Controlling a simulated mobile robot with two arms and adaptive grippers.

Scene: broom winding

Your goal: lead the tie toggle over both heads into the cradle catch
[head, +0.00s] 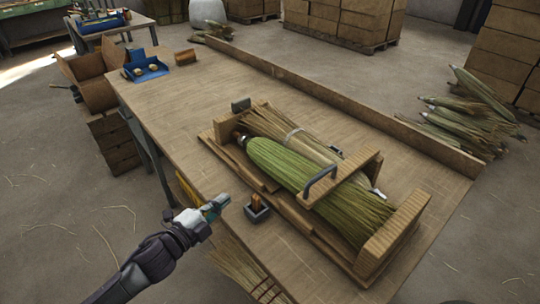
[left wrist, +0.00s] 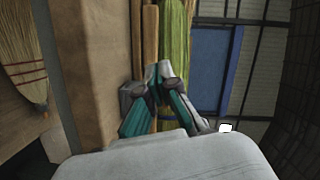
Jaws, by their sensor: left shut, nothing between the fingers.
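A wooden cradle (head: 404,233) on the workbench holds two broom heads side by side. The near head (head: 272,165) is green and the far head (head: 277,130) is straw-coloured with a pale band. A dark arched handle (head: 319,186) and a dark plate (head: 241,104) are on the cradle; I cannot tell which is the catch. A small orange-brown piece (head: 257,201), possibly the tie toggle, stands in a dark holder (head: 257,214) at the bench's near edge. My left gripper (head: 222,201) is shut and empty, left of that holder and apart from it. It also shows in the left wrist view (left wrist: 160,76).
A long wooden rail (head: 330,98) runs along the bench's far side. A blue tray (head: 146,69) and a small brown block (head: 185,57) sit at the far left end. The bench top between them and the cradle is clear. Bundles (head: 465,115) lie beyond the rail.

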